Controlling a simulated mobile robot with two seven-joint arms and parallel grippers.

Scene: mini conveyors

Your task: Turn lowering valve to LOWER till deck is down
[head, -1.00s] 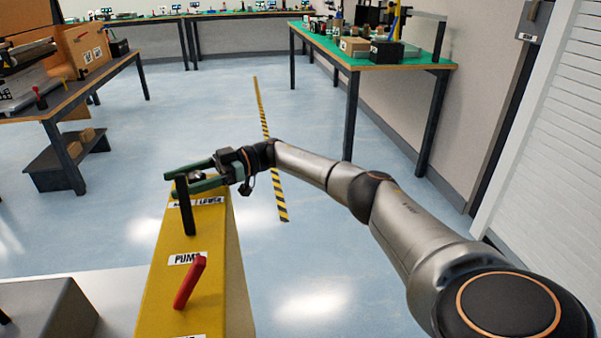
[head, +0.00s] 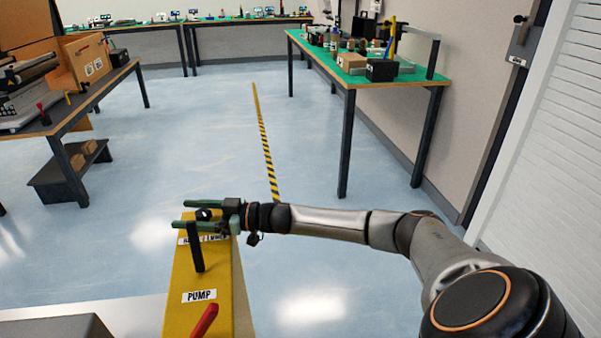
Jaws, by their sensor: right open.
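The yellow pump housing (head: 218,285) stands at the bottom left of centre. A black upright lever (head: 196,250) rises from its top, beside a white label (head: 217,239) that is partly hidden and seems to end in LOWER. My right gripper (head: 184,213) is open, its green fingers pointing left over the far end of the housing. A small dark round part shows between the fingers; I cannot tell whether it belongs to the valve. The lever's top is close to the nearer finger; contact is unclear. My left gripper is out of view.
A grey block (head: 60,328) is at the bottom left. A table with a machine and boxes (head: 88,58) stands at the left, and a green-topped table (head: 330,60) at the back right. Open floor with a striped line (head: 264,140) lies between.

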